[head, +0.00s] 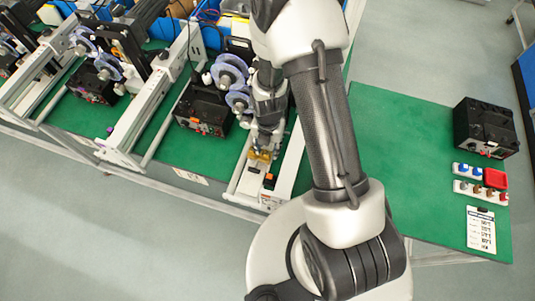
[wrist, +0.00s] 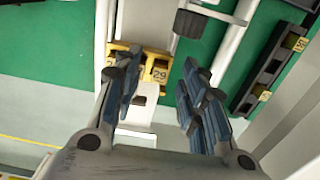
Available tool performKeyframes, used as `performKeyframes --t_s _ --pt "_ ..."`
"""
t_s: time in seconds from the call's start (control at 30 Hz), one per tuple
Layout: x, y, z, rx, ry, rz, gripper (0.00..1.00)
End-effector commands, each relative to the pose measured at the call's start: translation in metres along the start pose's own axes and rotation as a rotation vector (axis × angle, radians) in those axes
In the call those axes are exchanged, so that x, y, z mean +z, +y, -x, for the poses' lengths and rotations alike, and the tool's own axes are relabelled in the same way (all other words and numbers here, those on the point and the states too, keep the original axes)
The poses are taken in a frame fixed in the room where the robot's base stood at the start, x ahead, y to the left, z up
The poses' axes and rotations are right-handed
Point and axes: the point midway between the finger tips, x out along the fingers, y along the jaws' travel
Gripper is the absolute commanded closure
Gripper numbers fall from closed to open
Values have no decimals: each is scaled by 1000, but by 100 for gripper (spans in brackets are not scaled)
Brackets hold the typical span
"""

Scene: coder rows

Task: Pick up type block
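A yellow block with black numbers (wrist: 159,70) sits on a white machine part in the wrist view; I take it for the type block. Its left part is partly behind my left finger. In the head view the yellow block (head: 260,155) shows at the near end of a white machine frame (head: 245,180). My gripper (wrist: 158,78) is open, with its blue-grey pads apart and nothing between them that I can see gripped. In the head view my gripper (head: 264,140) is just above the block; whether it touches cannot be told.
More coder machines with purple reels (head: 230,70) stand in a row to the left on the green table. The green top between is clear.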

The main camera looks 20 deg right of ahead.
Motion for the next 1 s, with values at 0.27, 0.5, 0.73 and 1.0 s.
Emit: performKeyframes --t_s 0.27,0.5,0.73,1.0 --pt "-3 -2 -8 -6 8 0 62" --pt "-4 -3 -8 -8 11 0 70" --pt "-4 -3 -8 -8 10 0 86" --pt "-3 -3 -8 -6 8 0 100"
